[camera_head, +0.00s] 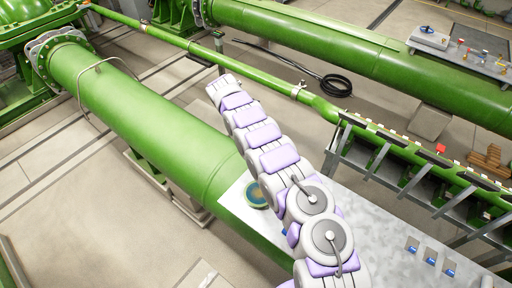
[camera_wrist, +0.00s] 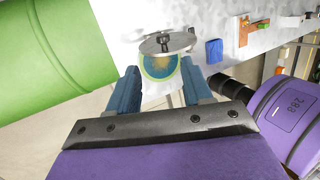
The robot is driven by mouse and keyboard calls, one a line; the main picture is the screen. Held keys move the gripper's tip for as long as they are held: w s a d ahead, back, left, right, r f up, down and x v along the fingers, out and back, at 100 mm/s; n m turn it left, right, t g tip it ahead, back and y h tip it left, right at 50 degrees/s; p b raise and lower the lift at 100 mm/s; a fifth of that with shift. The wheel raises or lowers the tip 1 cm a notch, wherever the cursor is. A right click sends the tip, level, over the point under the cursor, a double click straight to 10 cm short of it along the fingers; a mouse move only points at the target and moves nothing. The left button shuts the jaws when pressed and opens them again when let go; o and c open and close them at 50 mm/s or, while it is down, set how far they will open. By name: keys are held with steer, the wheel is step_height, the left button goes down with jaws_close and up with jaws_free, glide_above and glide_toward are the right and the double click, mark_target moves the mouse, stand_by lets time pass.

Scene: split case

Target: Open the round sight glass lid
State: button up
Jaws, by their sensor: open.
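In the wrist view the sight glass (camera_wrist: 160,68) lies beyond and between the two blue fingers of my gripper (camera_wrist: 159,75). The gripper is open with nothing between its fingers. A grey round disc with a small knob (camera_wrist: 167,43) stands tilted at the glass's far edge; I cannot tell whether it is the lid. My gripper cannot be made out in the head view.
The large green pipe (camera_head: 150,115) runs along the left of the plate (camera_head: 365,225). Several blue switches (camera_head: 430,256) sit at the plate's right; one blue block (camera_wrist: 214,50) is near my right finger. A grey slatted rack (camera_head: 400,170) stands behind.

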steer(key=shift+v, duration=0.9)
steer(key=s+d+r+m+b, duration=0.55)
steer(key=d+r+m, duration=0.2)
steer(key=d, duration=0.25)
steer(key=s+d+r+m+b, duration=0.5)
steer(key=s+d+m, duration=0.15)
steer(key=s, duration=0.45)
steer(key=s+f+m+y+b, duration=0.1)
steer(key=s+f+m+b, duration=0.2)
steer(key=s, duration=0.8)
steer(key=s+f+m+y+b, duration=0.2)
steer(key=s+m, duration=0.4)
steer(key=s, duration=0.6)
steer(key=s+f+m+y+b, duration=0.1)
steer(key=s+f+m+b, duration=0.3)
steer(key=s, duration=0.7)
steer(key=shift+a+f+m+g+y, duration=0.3)
steer(key=shift+f+m+y, duration=0.1)
steer(key=shift+f+m, duration=0.15)
